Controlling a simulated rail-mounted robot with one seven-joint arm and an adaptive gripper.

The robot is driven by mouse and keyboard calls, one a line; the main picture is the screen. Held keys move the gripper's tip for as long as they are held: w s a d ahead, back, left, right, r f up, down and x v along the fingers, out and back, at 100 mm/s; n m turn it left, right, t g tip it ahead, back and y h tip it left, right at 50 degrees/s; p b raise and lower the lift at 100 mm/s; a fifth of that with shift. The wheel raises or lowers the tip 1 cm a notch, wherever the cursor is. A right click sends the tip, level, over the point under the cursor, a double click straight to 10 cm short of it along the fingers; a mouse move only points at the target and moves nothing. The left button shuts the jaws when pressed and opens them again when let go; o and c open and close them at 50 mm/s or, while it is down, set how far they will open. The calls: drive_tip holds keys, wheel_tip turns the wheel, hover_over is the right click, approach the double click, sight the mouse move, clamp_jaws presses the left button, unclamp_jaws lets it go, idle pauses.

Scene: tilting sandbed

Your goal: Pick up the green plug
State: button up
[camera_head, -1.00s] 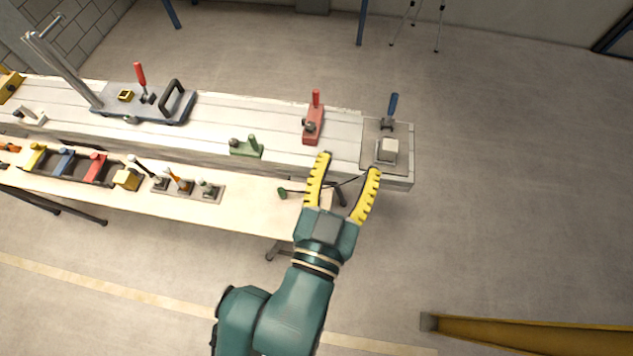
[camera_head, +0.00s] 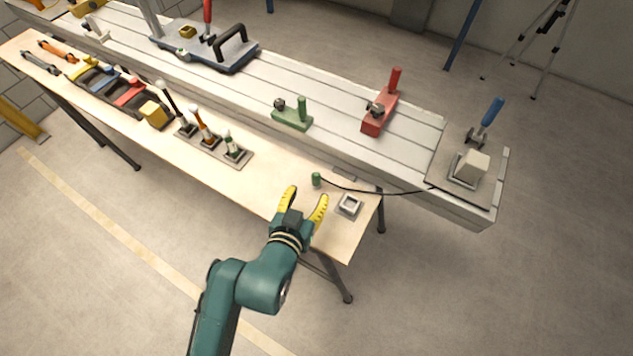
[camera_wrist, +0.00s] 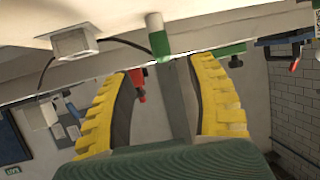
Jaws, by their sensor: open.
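The green plug (camera_head: 316,180) stands on the light wooden table, near its right end in the head view. A thin black cable (camera_head: 375,191) runs from it to the right. My gripper (camera_head: 305,198) is open and empty, its yellow fingers pointing toward the plug from the near side. In the wrist view the green plug (camera_wrist: 158,40) shows its pale end and green body just beyond the fingertips, roughly in line with the gap between my fingers (camera_wrist: 157,70). No finger visibly touches it.
A grey square socket (camera_head: 349,206) sits on the table right of the gripper. A rack with several handled tools (camera_head: 215,148) lies to the left. Behind, the long grey bench carries a green block (camera_head: 292,119), a red block (camera_head: 378,115) and a plate with a blue-handled lever (camera_head: 487,125).

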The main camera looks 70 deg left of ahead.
sight(315, 181)
drive_tip(key=b+x, duration=0.2)
drive_tip(key=x, duration=0.6)
drive_tip(key=shift+a+b, duration=0.2)
drive_tip(key=shift+b, duration=0.15)
drive_tip(key=shift+d, duration=0.1)
clamp_jaws()
